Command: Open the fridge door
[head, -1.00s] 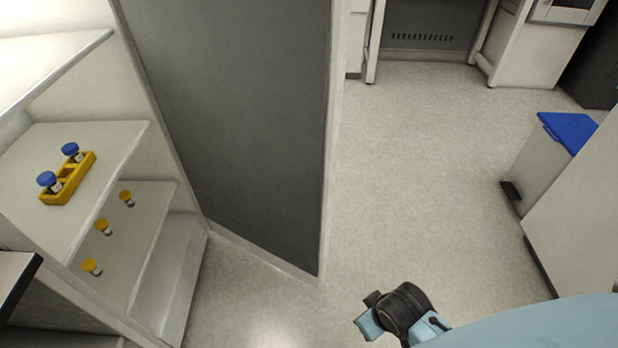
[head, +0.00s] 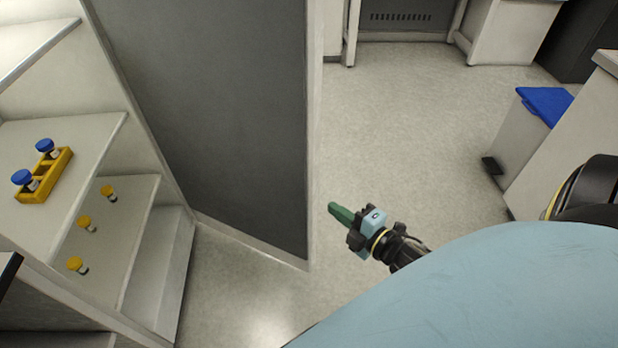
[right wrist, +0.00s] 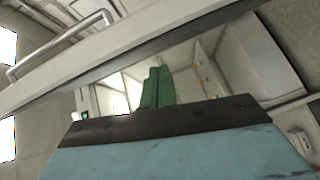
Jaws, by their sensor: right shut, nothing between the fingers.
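The fridge door (head: 205,110) stands swung open in the head view, with a dark grey inner panel and a pale frame. The open fridge (head: 65,150), with white shelves, is to its left. My right gripper (head: 337,210), with green fingers, is shut and empty, just right of the door's free edge in the picture. In the right wrist view the shut green fingers (right wrist: 156,86) show below the door's pale edge (right wrist: 130,45). A bar handle (right wrist: 62,43) shows at the upper left, apart from the fingers. My left gripper is not in view.
A yellow rack (head: 45,175) with two blue-capped vials and several yellow-capped vials (head: 86,223) stand on the fridge shelves. A bin with a blue lid (head: 546,104) stands at the right beside a pale cabinet (head: 570,150). The floor (head: 410,130) between door and bin is clear.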

